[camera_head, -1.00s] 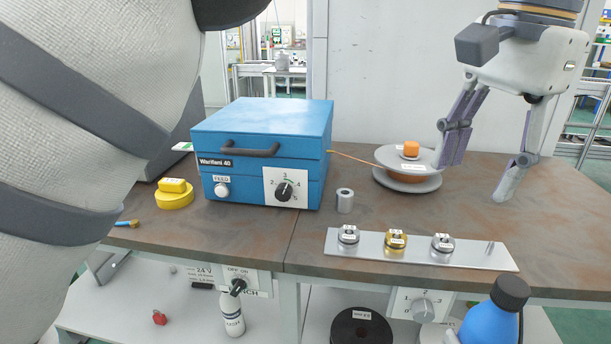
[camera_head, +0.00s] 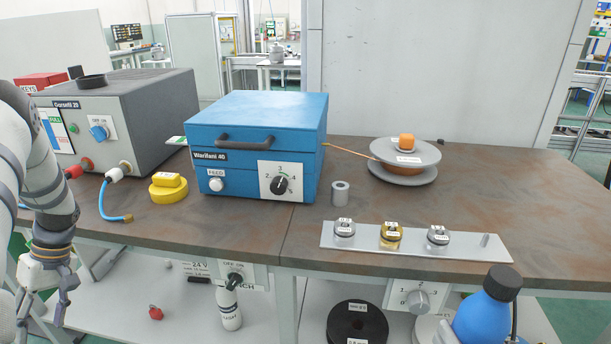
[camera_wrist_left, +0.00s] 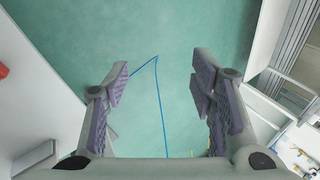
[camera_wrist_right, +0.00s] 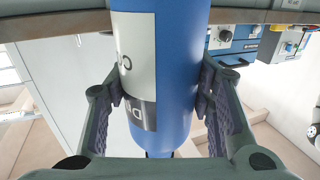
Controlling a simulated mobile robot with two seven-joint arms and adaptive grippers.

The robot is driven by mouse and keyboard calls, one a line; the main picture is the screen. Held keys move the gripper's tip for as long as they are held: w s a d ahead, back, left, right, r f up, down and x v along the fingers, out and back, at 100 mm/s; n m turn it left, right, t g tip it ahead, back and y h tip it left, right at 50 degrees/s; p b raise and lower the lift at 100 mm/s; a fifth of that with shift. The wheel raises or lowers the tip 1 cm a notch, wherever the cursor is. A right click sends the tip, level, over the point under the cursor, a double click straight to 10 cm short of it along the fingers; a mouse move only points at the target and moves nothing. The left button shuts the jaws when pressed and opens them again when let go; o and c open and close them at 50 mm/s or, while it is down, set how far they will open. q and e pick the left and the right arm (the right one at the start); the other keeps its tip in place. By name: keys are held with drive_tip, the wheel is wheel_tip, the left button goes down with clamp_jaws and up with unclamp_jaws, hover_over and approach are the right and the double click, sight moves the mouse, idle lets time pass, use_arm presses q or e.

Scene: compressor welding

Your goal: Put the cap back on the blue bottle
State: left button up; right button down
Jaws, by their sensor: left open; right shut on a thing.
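The blue bottle (camera_head: 482,318) is at the lower right of the head view, in front of the table's front edge and cut off by the frame. The black cap (camera_head: 503,282) sits on its top. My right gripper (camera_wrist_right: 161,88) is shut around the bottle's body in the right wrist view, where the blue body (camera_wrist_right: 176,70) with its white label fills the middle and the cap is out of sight. My left gripper (camera_head: 44,298) hangs low at the left of the head view, away from the bottle. In the left wrist view it is open and empty (camera_wrist_left: 160,85).
On the brown table (camera_head: 285,225) stand a blue feeder box (camera_head: 258,145), a grey machine (camera_head: 150,110), a spool (camera_head: 403,175) and a metal strip (camera_head: 385,253) with several small parts. A shelf below holds a black disc (camera_head: 357,325) and a white bottle (camera_head: 229,310).

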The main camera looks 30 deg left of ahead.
use_arm(q)
drive_tip(key=s+a+f+n+y, duration=0.1)
drive_tip(key=s+a+f+n, duration=0.15)
drive_tip(key=s, duration=0.55)
drive_tip(key=s+a+f+n+y, duration=0.1)
drive_tip(key=s+a+f+y, duration=0.15)
drive_tip(key=s, duration=0.55)
drive_tip(key=w+d+f+m+t, duration=0.2)
drive_tip(key=w+d+m, duration=0.15)
drive_tip(key=w, duration=0.35)
drive_tip(key=w+d+f+m+t, duration=0.1)
drive_tip(key=w+d+f+m, duration=0.2)
drive_tip(key=w, duration=0.4)
drive_tip(key=w+d+f+m+t, duration=0.1)
drive_tip(key=w+d+m, duration=0.2)
drive_tip(key=d, duration=0.4)
drive_tip(key=w+d+f+m+t, duration=0.1)
drive_tip(key=w+d+m, duration=0.25)
drive_tip(key=d, duration=0.25)
drive_tip(key=s+d+m+h, duration=0.2)
drive_tip(key=d+m, duration=0.2)
drive_tip(key=d, duration=0.9)
drive_tip(key=s+d+m+h, duration=0.2)
drive_tip(key=d+m, duration=0.3)
drive_tip(key=d, duration=0.8)
drive_tip(key=shift+s+r, duration=0.35)
drive_tip(key=shift+r, duration=0.05)
drive_tip(key=shift+d, duration=0.1)
